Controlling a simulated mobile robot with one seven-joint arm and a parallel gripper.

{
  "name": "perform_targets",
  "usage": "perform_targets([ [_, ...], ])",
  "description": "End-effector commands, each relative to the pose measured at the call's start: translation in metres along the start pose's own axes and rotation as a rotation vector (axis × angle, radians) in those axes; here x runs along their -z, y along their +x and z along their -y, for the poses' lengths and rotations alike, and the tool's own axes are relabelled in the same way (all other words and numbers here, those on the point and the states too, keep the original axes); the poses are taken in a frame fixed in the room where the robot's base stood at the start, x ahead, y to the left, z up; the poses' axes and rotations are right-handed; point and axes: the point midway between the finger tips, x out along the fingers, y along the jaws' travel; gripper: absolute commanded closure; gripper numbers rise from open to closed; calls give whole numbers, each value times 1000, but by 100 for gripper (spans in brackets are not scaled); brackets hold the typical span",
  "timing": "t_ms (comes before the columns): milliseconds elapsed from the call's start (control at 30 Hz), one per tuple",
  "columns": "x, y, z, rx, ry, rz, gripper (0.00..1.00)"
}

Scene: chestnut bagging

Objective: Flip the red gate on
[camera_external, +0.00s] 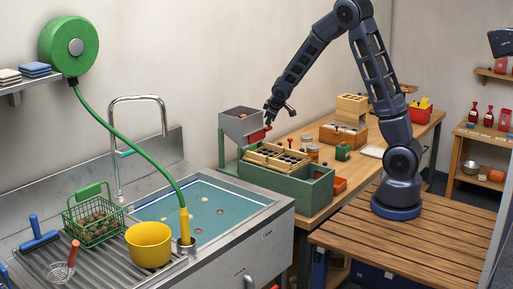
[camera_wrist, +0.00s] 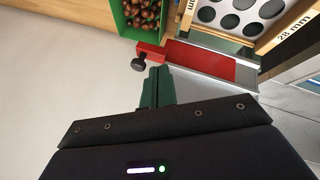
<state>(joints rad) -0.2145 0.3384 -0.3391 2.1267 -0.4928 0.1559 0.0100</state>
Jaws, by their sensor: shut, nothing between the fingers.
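The red gate (camera_wrist: 200,60) shows in the wrist view as a flat red slide with a dark round knob (camera_wrist: 138,64) at its left end. In the external view the gate (camera_external: 258,134) is a small red piece at the lower front of the grey hopper (camera_external: 240,120). My gripper (camera_wrist: 156,70) has its green fingers together and empty, close beside the knob. Whether they touch it I cannot tell. In the external view my gripper (camera_external: 269,119) is just above and right of the gate, with its tips hard to make out.
A green bin of chestnuts (camera_wrist: 119,18) and a sieve panel marked 28 mm (camera_wrist: 283,32) lie beyond the gate. The green sorting box (camera_external: 308,193) stands below right of the hopper on the wooden bench (camera_external: 318,211). The sink (camera_external: 268,203) is in front.

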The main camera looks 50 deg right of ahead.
Motion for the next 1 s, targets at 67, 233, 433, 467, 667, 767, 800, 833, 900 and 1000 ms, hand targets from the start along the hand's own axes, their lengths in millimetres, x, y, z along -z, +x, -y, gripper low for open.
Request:
perform_targets([
  [67,-1,4,-5,-1,2,1,100],
  [233,-1,8,-12,-1,1,0,100],
  [433,-1,10,-14,-1,1,0,100],
  [467,-1,10,-14,-1,0,0,100],
  [667,-1,10,-14,-1,0,0,100],
  [767,-2,10,-15,-1,0,0,100],
  [800,-2,10,-16,-1,1,0,100],
  [833,-2,10,-17,-1,1,0,100],
  [900,-5,11,-21,-1,1,0,100],
  [1000,-9,14,-30,-1,2,1,100],
])
